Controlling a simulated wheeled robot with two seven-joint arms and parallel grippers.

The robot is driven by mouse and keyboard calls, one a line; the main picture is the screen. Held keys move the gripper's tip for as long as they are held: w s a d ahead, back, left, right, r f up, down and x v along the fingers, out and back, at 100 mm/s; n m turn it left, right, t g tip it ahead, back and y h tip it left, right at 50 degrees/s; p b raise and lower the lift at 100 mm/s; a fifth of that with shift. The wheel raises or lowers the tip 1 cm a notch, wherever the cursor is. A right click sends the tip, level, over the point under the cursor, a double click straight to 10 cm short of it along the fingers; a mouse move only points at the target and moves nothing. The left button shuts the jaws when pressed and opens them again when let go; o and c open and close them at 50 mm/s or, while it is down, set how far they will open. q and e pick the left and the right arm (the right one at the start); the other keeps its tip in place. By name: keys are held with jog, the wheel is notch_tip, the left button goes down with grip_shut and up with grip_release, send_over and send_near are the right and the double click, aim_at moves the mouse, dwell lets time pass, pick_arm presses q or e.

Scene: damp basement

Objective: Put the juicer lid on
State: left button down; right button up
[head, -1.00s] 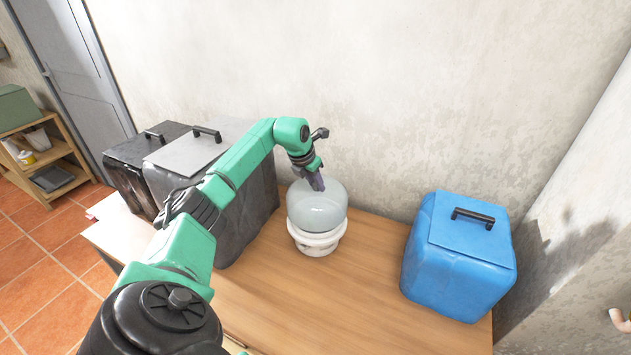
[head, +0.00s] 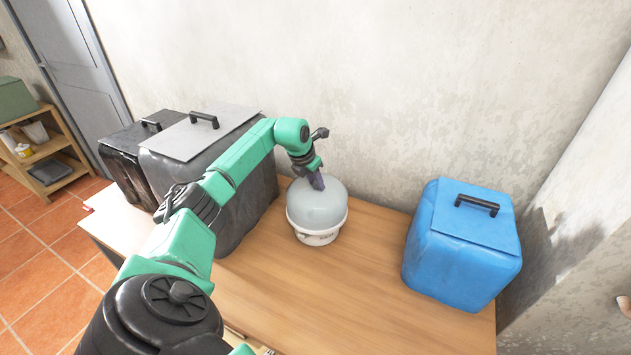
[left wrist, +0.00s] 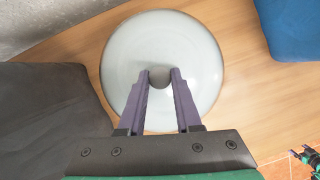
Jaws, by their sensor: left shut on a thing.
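The juicer lid (head: 316,205) is a pale, see-through dome, seen from above in the left wrist view (left wrist: 125,65). My left gripper (head: 317,183) is shut on the small dark knob (left wrist: 159,77) at its top. The lid is over the white juicer base (head: 318,238) on the wooden table, its rim down around the base's upper part. I cannot tell whether it is fully seated. The lid hides the inside of the base. A small green and black part, seemingly my right gripper (left wrist: 308,158), shows at the lower right of the left wrist view.
A blue box (head: 462,245) with a black handle stands to the right on the table (head: 375,285). A dark box with a grey lid (head: 207,135) and another black box (head: 125,165) stand left. The wall is close behind. The table front is clear.

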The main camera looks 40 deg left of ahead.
pick_arm(q)
jog(key=shift+f, duration=0.15)
dwell(0.5)
jog(key=c, duration=0.5)
grip_release()
jog(key=b+v, duration=0.2)
jog(key=v, duration=1.2)
jog(key=shift+s+r+b, duration=0.2)
jog(key=shift+r+b, duration=0.05)
jog(key=shift+b, duration=0.05)
